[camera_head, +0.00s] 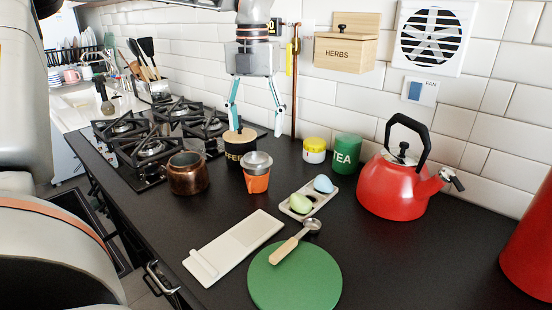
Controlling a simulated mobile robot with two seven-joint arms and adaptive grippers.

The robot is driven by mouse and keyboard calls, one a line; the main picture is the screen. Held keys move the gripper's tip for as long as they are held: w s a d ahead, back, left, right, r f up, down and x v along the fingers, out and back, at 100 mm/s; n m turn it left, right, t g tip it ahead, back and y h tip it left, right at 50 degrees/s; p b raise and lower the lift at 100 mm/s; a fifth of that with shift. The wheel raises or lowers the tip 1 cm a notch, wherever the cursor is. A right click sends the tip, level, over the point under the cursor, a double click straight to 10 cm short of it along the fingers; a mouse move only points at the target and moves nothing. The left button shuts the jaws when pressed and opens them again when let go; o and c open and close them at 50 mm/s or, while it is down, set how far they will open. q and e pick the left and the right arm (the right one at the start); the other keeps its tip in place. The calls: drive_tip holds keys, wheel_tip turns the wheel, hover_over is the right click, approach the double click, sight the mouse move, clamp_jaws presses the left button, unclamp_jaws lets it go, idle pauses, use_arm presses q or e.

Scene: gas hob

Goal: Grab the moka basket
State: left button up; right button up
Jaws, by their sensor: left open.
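A silver metal cup-shaped piece (257,160), which looks like the moka basket, sits in the top of an orange cup (256,182) on the black counter. My left gripper (257,128) hangs fingers down from the top of the picture, with its two teal fingers spread wide and nothing between them. In the picture it is above the metal piece and close to a black coffee canister (237,152) with a cork lid. I cannot tell its exact depth relative to the metal piece. My right gripper does not show.
A copper pot (188,174) stands left of the orange cup, near the gas hob (150,147). An egg tray (315,207), a green tea tin (347,153), and a red kettle (396,190) are to the right. A white board (235,245) and a green disc (295,285) with a scoop (290,246) lie in front.

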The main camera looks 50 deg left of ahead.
sight(258, 153)
use_arm(q)
drive_tip(key=shift+s+f+b, duration=0.1)
drive_tip(key=shift+f+b, duration=0.2)
drive_tip(key=shift+f, duration=1.2)
drive_tip(key=f, duration=0.3)
drive_tip(key=f+b, duration=0.1)
drive_tip(key=f, duration=0.1)
drive_tip(key=shift+w, duration=0.35)
drive_tip(key=shift+r, duration=0.25)
drive_tip(key=c, duration=1.1)
